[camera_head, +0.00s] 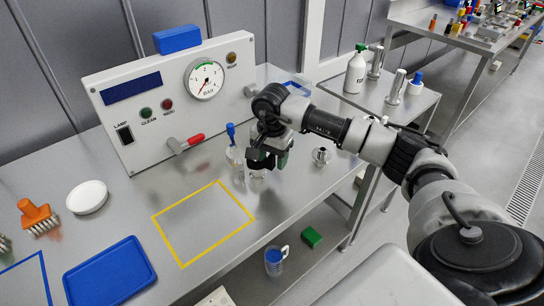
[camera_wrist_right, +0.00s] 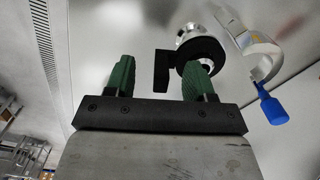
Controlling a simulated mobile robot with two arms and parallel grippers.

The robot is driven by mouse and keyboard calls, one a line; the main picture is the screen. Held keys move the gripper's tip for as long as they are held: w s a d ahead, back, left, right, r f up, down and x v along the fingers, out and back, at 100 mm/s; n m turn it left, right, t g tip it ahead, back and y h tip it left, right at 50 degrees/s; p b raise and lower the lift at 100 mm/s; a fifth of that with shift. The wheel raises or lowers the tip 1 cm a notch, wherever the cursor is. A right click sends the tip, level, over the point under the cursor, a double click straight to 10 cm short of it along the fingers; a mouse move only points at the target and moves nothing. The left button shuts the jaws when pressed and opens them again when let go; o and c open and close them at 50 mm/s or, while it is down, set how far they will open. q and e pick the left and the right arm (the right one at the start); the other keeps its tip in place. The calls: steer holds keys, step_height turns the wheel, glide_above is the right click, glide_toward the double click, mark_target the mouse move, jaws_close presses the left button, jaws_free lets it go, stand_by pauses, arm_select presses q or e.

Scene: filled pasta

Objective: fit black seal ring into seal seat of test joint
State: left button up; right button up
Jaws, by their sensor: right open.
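My right gripper (camera_head: 268,160) hangs over the bench in front of the gauge panel. In the wrist view its two green fingers (camera_wrist_right: 158,78) are apart. A black round part with a flat side tab (camera_wrist_right: 203,50) shows beyond and partly between the fingers, against a shiny metal fitting (camera_wrist_right: 188,34); I cannot tell whether it is the seal ring. In the head view a small pale metallic piece (camera_head: 258,174) shows just below the gripper, mostly hidden. Another small metal fitting with a dark centre (camera_head: 321,156) stands to its right. I cannot make out the seal seat. My left gripper is not in view.
The gauge panel (camera_head: 170,95) with a red lever (camera_head: 193,140) is behind. A yellow square outline (camera_head: 183,265) is empty. A blue tray (camera_head: 110,272), white dish (camera_head: 87,197) and orange brush (camera_head: 36,215) lie left.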

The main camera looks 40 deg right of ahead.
steer(key=shift+w, duration=0.1)
stand_by(0.3)
steer(key=shift+r+p, duration=2)
steer(key=shift+r, duration=1.55)
